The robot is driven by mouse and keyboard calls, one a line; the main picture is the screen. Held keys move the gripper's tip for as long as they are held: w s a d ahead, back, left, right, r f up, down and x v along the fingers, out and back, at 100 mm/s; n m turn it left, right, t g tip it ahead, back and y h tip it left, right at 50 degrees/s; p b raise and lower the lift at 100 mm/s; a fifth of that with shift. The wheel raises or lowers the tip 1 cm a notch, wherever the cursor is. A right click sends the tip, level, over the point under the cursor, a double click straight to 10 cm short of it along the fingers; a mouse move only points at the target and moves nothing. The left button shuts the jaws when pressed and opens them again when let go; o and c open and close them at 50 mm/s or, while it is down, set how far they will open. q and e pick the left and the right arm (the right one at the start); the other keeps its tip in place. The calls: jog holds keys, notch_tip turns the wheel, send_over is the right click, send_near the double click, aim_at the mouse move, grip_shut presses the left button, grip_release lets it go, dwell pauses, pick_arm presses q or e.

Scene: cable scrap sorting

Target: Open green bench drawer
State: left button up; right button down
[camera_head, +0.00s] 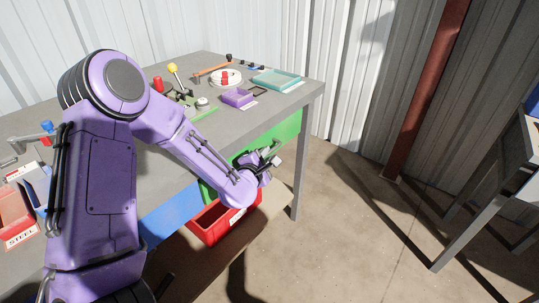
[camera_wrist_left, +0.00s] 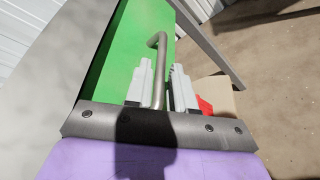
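The green bench drawer (camera_head: 283,134) is under the right end of the grey workbench, and its front looks flush with the bench. Its bent metal handle (camera_wrist_left: 157,45) stands out from the green front (camera_wrist_left: 128,50) in the left wrist view. My left gripper (camera_head: 268,156) is at the drawer front. The exact contact is partly hidden by the fingers. My right gripper is not in view.
A red bin (camera_head: 208,224) sits below the drawer, with a blue drawer front (camera_head: 172,215) to its left. The bench leg (camera_head: 299,165) stands right of the drawer. Trays and tools lie on the bench top (camera_head: 235,122). Open floor (camera_head: 345,235) lies in front.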

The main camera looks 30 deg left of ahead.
aim_at(270, 151)
pick_arm(q)
jog(key=x, duration=0.3)
jog(key=shift+w+f, duration=0.1)
jog(key=shift+w, duration=0.15)
grip_shut()
jog(key=shift+d, duration=0.1)
jog(key=s+d+b, duration=0.2)
jog(key=d, duration=2.4)
jog(key=shift+d+b, duration=0.2)
jog(key=shift+b, duration=0.15)
jog(key=shift+s, duration=0.1)
